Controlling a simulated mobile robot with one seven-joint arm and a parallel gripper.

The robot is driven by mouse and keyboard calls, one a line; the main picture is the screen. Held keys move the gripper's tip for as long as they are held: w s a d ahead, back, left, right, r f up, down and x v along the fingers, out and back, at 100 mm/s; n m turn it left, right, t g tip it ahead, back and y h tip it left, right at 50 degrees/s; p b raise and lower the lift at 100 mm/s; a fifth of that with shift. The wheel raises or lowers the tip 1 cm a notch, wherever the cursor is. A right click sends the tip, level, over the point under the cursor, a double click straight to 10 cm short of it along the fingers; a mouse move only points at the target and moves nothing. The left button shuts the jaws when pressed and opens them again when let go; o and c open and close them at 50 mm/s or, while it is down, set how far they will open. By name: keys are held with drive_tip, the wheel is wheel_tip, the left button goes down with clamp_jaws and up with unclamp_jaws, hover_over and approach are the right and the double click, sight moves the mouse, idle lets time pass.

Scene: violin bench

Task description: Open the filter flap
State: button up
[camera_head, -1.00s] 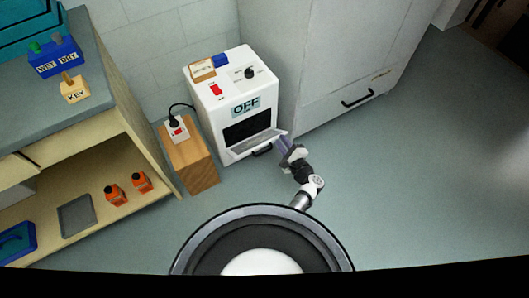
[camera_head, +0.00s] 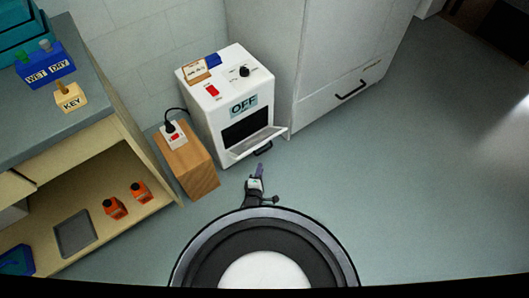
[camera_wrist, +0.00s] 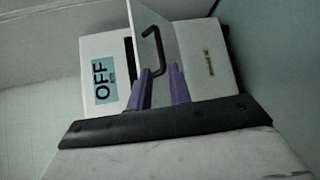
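The white box machine (camera_head: 215,105) stands on the floor against the wall, with an "OFF" label (camera_head: 244,106) on its front. Its filter flap (camera_head: 258,141) at the lower front is tipped outward, showing a dark opening (camera_head: 246,128) above it. A black handle (camera_head: 263,147) is on the flap's outer face. My gripper (camera_head: 260,168) is in front of the flap and a little below its handle. In the wrist view, the two purple fingers of my gripper (camera_wrist: 161,82) are apart, and the flap's black handle (camera_wrist: 153,45) is beyond the fingertips. Nothing shows held.
A wooden block (camera_head: 187,165) with a plugged-in socket (camera_head: 174,135) stands left of the machine. A grey cabinet (camera_head: 345,60) with a drawer handle is at right. A shelf bench (camera_head: 70,130) is at far left. The floor (camera_head: 400,190) at right is clear.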

drive_tip(key=shift+b+x, duration=3.6)
drive_tip(key=shift+x, duration=2.15)
clamp_jaws()
